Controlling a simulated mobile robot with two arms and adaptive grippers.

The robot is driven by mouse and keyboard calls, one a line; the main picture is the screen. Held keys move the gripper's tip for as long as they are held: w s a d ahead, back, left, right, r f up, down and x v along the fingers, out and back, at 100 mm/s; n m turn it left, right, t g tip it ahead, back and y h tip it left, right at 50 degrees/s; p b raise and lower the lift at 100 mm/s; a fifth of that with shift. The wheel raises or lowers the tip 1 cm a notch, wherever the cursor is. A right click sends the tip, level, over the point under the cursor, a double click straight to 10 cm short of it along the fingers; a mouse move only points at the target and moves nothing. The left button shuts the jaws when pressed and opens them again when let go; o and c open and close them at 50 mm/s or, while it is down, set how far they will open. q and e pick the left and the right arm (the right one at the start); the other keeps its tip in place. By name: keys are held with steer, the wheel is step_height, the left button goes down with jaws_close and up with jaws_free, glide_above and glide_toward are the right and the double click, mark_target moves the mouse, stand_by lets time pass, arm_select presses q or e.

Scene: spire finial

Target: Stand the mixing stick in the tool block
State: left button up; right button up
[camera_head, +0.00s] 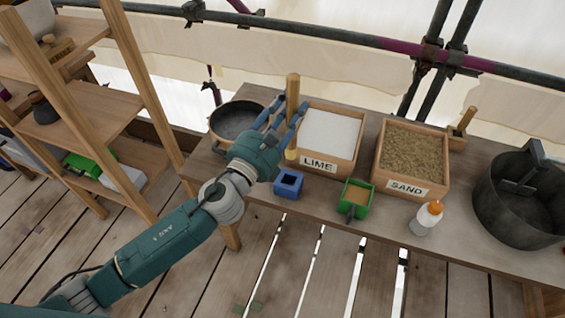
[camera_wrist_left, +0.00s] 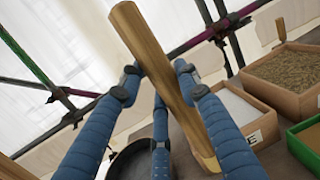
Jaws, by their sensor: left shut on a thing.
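My left gripper (camera_head: 284,118) is shut on the mixing stick (camera_head: 292,90), a thick pale wooden rod. The stick stands nearly upright in the head view, in front of the lime box's left side; I cannot tell whether its lower end touches anything. In the left wrist view the stick (camera_wrist_left: 150,55) runs between the blue fingers (camera_wrist_left: 158,85). A blue block (camera_head: 288,183) with a square opening sits on the bench just below the stick's lower end. It looks like the tool block, but I cannot be sure. My right gripper is out of view.
A lime box (camera_head: 325,163) and a sand box (camera_head: 408,188) stand on the bench. A green box (camera_head: 355,197), a bottle (camera_head: 427,217) and a dark bucket (camera_head: 520,205) are to the right. A round pan (camera_head: 215,125) is behind my gripper. Wooden shelves (camera_head: 95,115) stand left.

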arm_select(q)
steer(key=b, duration=0.2)
glide_above(287, 151)
steer(key=w, duration=0.1)
steer(key=f, duration=0.6)
steer(key=shift+w+d, duration=0.1)
steer(key=shift+d, duration=0.1)
steer(key=f+b, duration=0.3)
steer(key=f, duration=0.2)
steer(key=shift+a+f+b, duration=0.15)
steer(key=shift+a+b, duration=0.05)
steer(key=shift+b, duration=0.2)
step_height(287, 151, down, 4)
steer(key=b, duration=0.3)
steer(key=shift+f, duration=0.1)
steer(key=o, duration=1.3)
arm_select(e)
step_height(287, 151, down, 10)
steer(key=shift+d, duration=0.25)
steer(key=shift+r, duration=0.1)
